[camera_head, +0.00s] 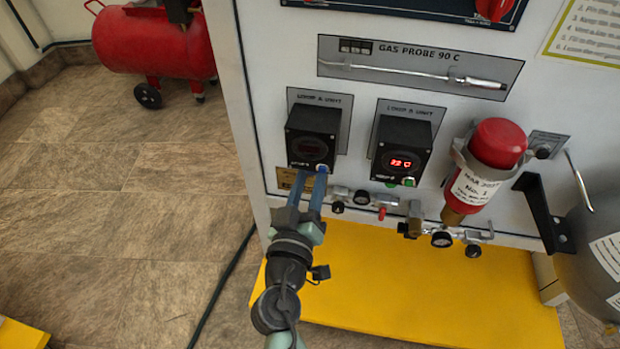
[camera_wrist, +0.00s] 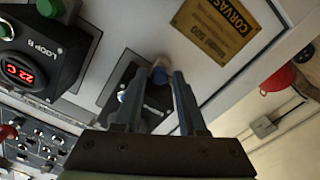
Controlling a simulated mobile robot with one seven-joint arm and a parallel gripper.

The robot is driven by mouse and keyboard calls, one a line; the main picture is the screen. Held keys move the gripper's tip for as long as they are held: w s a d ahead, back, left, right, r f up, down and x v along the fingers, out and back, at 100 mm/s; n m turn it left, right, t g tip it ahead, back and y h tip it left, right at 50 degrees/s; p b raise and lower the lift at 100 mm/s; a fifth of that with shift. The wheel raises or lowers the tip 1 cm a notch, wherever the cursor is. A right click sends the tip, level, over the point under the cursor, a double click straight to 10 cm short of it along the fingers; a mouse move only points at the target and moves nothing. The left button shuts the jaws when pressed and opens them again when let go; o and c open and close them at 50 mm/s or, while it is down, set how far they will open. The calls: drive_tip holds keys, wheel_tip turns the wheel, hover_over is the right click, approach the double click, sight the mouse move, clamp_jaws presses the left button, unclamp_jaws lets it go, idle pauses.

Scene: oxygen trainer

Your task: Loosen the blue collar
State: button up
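The blue collar (camera_head: 322,168) is a small blue piece at the lower right of the left black LOOP A unit (camera_head: 312,135). The fingers hide part of the collar, and contact with the left finger is unclear.
The LOOP B unit (camera_head: 402,150) with a lit red display sits to the right. Valves and gauges (camera_head: 362,198) run along the panel bottom. A red cylinder (camera_head: 488,160) and grey tank (camera_head: 595,235) stand farther right. A yellow base (camera_head: 400,290) lies below.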

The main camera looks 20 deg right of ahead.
drive_tip(key=shift+o, duration=0.8)
